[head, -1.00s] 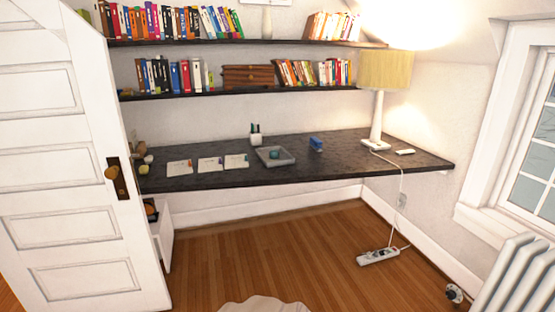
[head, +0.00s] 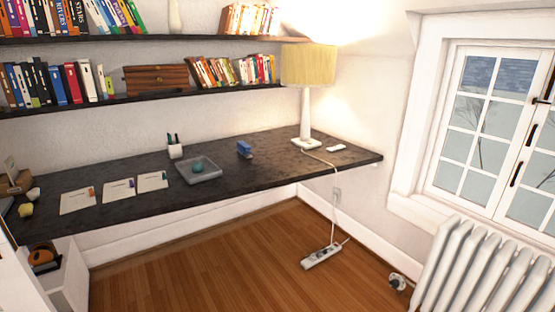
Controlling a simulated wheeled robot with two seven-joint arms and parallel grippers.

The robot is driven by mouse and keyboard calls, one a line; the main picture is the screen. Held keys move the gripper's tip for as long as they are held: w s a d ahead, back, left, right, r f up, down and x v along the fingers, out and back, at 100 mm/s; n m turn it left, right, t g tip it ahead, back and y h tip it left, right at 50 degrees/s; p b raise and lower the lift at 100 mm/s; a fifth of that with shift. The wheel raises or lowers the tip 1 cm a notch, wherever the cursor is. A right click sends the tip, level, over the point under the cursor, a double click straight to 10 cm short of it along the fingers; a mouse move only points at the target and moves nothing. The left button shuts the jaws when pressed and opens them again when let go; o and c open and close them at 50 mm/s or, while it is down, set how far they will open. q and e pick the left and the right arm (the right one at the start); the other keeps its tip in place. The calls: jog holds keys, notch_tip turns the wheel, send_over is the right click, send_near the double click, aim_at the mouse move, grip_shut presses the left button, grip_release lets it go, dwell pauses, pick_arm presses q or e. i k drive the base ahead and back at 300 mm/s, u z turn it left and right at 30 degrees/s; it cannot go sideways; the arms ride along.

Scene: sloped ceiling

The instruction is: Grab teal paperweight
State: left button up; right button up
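The teal paperweight (head: 197,168) is a small round object lying in a shallow grey tray (head: 211,175). The tray sits on the dark desk (head: 268,151), which runs along the back wall. Neither of my grippers shows in the head view, and nothing touches the paperweight.
A pen cup (head: 176,151), a blue stapler-like object (head: 244,149) and a lamp (head: 306,125) stand near the tray. Papers (head: 118,189) lie to its left. A power strip (head: 322,257) and its cord lie on the wooden floor (head: 215,262). A radiator (head: 470,270) stands at right.

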aim_at(197, 168)
jog(key=z, duration=0.75)
jog(key=i, duration=0.95)
jog(key=z, duration=0.5)
jog(key=i, duration=1.45)
jog(key=u, duration=0.75)
jog(key=i, duration=0.9)
jog(key=u, duration=1.3)
jog(key=i, duration=0.4)
jog(key=u, duration=0.35)
